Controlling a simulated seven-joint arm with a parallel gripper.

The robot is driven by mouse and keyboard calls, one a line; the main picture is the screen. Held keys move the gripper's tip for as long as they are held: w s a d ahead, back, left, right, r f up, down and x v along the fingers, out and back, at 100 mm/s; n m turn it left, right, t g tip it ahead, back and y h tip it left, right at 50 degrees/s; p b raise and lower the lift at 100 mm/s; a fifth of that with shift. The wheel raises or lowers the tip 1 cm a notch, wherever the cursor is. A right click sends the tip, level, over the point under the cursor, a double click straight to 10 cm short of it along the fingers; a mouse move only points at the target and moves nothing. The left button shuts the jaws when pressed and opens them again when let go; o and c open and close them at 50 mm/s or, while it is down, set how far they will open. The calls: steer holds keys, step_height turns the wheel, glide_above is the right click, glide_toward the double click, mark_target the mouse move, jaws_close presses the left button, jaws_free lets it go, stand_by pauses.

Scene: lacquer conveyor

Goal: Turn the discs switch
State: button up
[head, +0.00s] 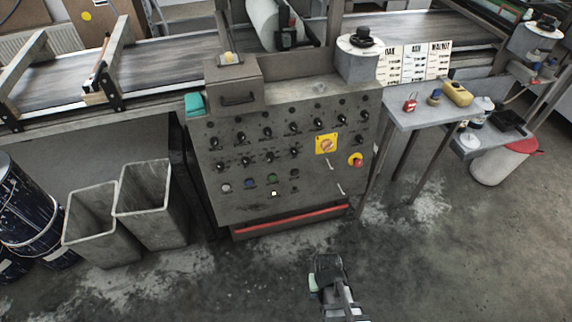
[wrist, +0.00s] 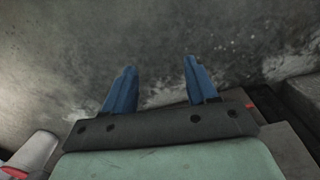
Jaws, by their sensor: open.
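A yellow plate with an orange rotary switch (head: 326,144) and a red-yellow button (head: 356,159) sit at the panel's right. A red bar (head: 292,221) runs below. Grey bins (head: 152,205) stand left; a side table (head: 412,118) with small items stands right. Floor before the panel is open.

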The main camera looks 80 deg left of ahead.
steer(key=s+a+r+n+y, duration=0.2)
steer(key=s+a+r+y, duration=0.15)
steer(key=s+a, duration=0.6)
steer(key=n+g+y, duration=0.2)
steer(key=n+y, duration=0.1)
steer(key=y, duration=1.2)
glide_toward(243, 140)
steer(key=a, duration=0.6)
steer(key=s+a, duration=0.1)
steer(key=a, duration=0.2)
steer(key=shift+f, duration=0.1)
steer(key=c, duration=1)
steer(key=shift+c, duration=0.2)
